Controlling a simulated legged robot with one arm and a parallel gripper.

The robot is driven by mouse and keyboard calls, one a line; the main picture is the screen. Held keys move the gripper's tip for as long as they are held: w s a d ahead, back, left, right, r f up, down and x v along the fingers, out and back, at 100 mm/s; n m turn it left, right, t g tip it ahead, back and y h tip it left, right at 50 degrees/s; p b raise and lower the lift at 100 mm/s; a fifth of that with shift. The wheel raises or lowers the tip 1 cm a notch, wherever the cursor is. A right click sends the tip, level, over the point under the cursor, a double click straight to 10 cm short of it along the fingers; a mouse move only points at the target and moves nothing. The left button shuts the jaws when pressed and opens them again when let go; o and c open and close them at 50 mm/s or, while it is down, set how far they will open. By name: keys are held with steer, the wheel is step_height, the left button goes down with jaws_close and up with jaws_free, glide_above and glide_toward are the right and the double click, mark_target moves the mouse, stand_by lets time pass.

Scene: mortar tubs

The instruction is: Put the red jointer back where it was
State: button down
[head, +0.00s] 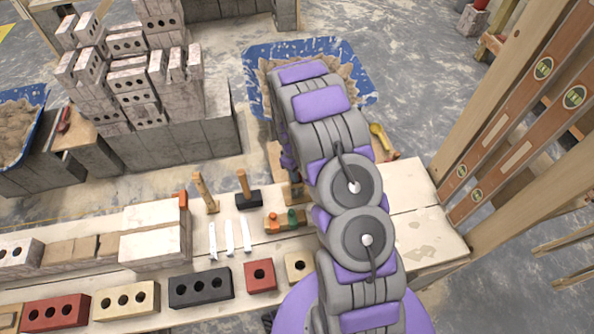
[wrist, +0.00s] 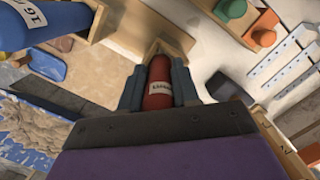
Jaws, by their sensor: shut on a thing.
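In the wrist view a red cylindrical handle with a white label, the red jointer (wrist: 157,101), sits between the two dark fingers of my gripper (wrist: 158,76). The fingers are shut on it from both sides. Its far end meets a light wooden piece (wrist: 172,36); I cannot tell whether they touch. The rest of the jointer is hidden. In the head view my arm covers most of the gripper and the jointer, beside the plank bench (head: 405,196).
A blue cylinder marked 16 (wrist: 42,22) is close at the upper left of the wrist view. Green (wrist: 232,9) and orange (wrist: 264,37) pieces and white strips (wrist: 282,62) lie at the right. A blue mortar tub (head: 262,52) stands behind my arm. Bricks line the bench front.

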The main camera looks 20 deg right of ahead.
steer(key=shift+a+f, duration=0.1)
steer(key=shift+a, duration=0.05)
steer(key=shift+s+f, duration=0.25)
steer(key=shift+f, duration=0.05)
stand_by(0.4)
steer(key=c, duration=1.2)
jaws_free()
steer(key=shift+c, duration=0.2)
steer(key=shift+o, duration=0.7)
steer(key=shift+w+f, duration=0.1)
steer(key=o, duration=0.4)
steer(key=shift+c, duration=0.2)
steer(key=shift+w, duration=0.1)
